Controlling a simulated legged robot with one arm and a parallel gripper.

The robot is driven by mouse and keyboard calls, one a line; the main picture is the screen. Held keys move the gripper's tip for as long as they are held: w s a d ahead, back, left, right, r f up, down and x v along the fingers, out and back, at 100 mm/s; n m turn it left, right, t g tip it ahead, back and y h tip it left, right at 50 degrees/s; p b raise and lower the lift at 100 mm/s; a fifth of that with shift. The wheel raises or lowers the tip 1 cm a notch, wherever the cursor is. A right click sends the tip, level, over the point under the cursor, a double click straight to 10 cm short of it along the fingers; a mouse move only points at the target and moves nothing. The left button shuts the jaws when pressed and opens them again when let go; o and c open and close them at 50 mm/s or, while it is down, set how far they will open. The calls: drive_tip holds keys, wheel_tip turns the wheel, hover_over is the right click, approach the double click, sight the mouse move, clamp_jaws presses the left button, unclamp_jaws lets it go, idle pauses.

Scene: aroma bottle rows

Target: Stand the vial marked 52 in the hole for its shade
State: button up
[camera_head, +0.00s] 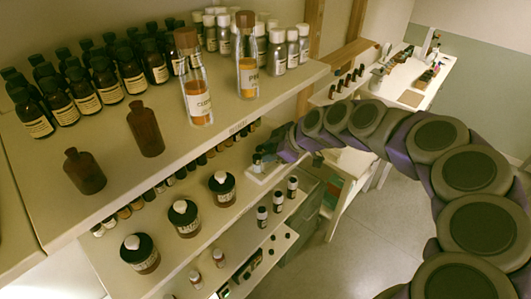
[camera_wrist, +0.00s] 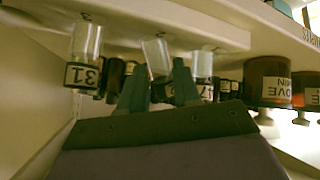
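In the wrist view, which is upside down, my gripper (camera_wrist: 160,72) has its two fingers close on either side of a clear glass vial (camera_wrist: 156,54). This vial leans, with its glass end near a mark on a pale strip (camera_wrist: 190,28). Its label is mostly hidden, so I cannot read its number. A vial marked 31 (camera_wrist: 85,48) stands to its left and another vial (camera_wrist: 203,65), its label partly hidden, to its right. In the head view my gripper (camera_head: 262,160) is small at the far end of the middle shelf, by the pale strip (camera_head: 257,181).
Dark jars (camera_wrist: 268,80) stand close beside the vials in the wrist view. The upper shelf (camera_head: 230,120) overhangs this area and carries brown bottles (camera_head: 146,128) and tall corked bottles (camera_head: 196,95). Black-lidded jars (camera_head: 184,217) line the middle shelf.

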drive_tip(key=shift+d, duration=0.1)
clamp_jaws()
drive_tip(key=shift+r, duration=0.1)
